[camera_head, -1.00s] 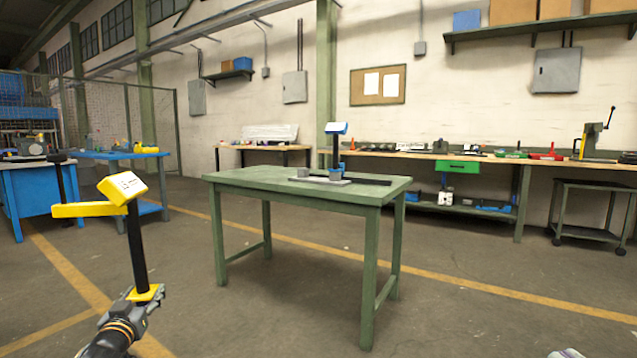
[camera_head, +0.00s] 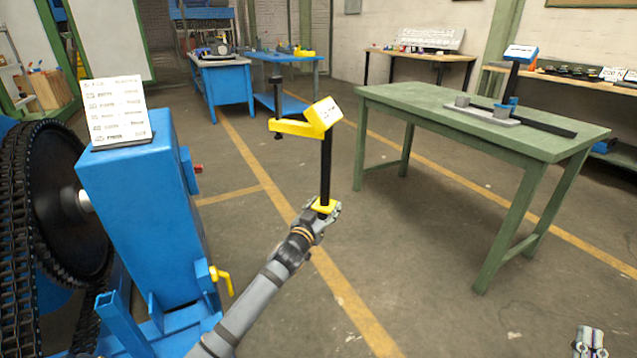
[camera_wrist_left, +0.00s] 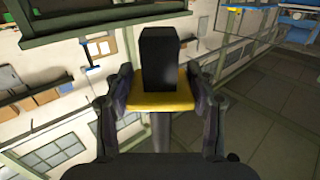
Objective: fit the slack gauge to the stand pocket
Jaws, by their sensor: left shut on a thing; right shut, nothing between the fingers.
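My left gripper (camera_head: 325,212) is shut on the slack gauge, a black post (camera_head: 326,165) with a yellow collar and a yellow head with a white label. A yellow arm sticks out left from the head. I hold the gauge upright over open floor. In the left wrist view the collar (camera_wrist_left: 160,98) and black post end sit between the fingers (camera_wrist_left: 160,108). A blue open square tube (camera_head: 120,318) stands low by the blue machine; I cannot tell whether it is the stand pocket. My right gripper (camera_head: 591,343) is shut and empty at the bottom right.
The blue machine (camera_head: 150,210) with a label plate and black chain wheel (camera_head: 55,190) stands at left. A green table (camera_head: 430,112) at right holds a grey base, dark bar and blue-headed post (camera_head: 511,75). Floor between is clear. Blue benches stand behind.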

